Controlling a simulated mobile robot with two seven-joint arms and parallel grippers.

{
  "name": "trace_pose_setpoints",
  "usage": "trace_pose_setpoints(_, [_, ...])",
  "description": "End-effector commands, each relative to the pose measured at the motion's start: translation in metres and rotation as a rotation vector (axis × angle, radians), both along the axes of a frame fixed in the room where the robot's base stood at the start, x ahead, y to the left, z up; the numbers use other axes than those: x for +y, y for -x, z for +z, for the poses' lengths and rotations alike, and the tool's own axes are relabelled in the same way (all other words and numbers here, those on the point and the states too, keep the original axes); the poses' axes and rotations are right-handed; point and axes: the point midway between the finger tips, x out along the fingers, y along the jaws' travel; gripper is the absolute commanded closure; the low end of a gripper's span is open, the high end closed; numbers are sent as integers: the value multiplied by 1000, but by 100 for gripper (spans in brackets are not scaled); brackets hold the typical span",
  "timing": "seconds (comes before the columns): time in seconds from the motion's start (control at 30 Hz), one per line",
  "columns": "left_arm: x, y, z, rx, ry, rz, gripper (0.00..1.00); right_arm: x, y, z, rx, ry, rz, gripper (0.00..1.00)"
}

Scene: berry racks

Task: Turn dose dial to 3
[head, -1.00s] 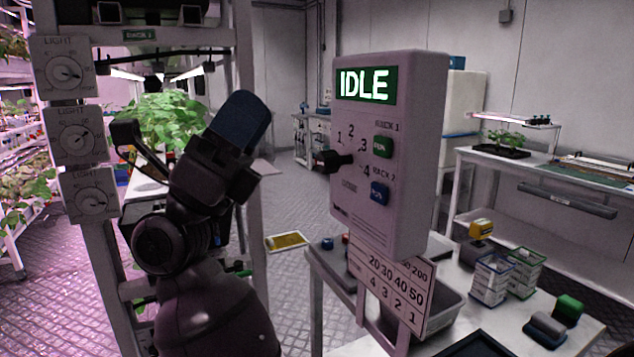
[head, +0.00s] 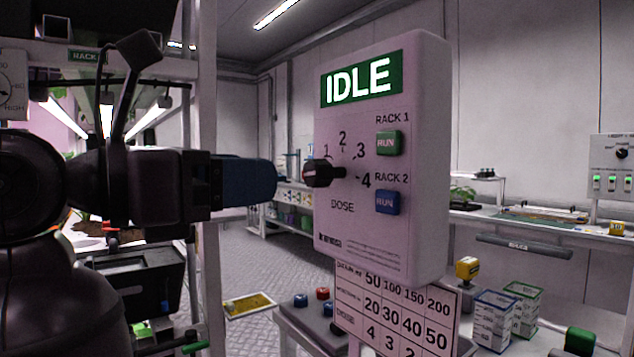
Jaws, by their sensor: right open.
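The dose dial (head: 323,174) is a black knob on the front of a pale control box (head: 430,130). The numbers 1, 2, 3 and 4 stand in an arc around it, with "DOSE" below. I cannot tell which number it points to. The box's green screen (head: 362,80) reads IDLE. My right gripper (head: 262,181), with blue fingers, is level with the dial, just left of it in the head view, with a small gap between. It is open and seen side-on, so one finger hides the other. My left gripper is not in view.
A green RUN button (head: 389,143) and a blue RUN button (head: 388,202) sit right of the dial. A number chart (head: 392,308) hangs below the box. Small boxes (head: 493,312) stand on the table at lower right. A rack post (head: 205,80) stands behind my arm.

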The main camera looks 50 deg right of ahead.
Motion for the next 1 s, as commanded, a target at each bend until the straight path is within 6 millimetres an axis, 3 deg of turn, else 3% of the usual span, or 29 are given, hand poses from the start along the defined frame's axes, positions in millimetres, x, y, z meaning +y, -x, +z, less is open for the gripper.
trace_pose_setpoints(0.6, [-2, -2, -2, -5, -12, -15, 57, -88, 21, 0, 3, 3, -2, 42])
trace_pose_setpoints(1.0, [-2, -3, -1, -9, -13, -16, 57, -98, 24, 1, 3, 4, 0, 42])
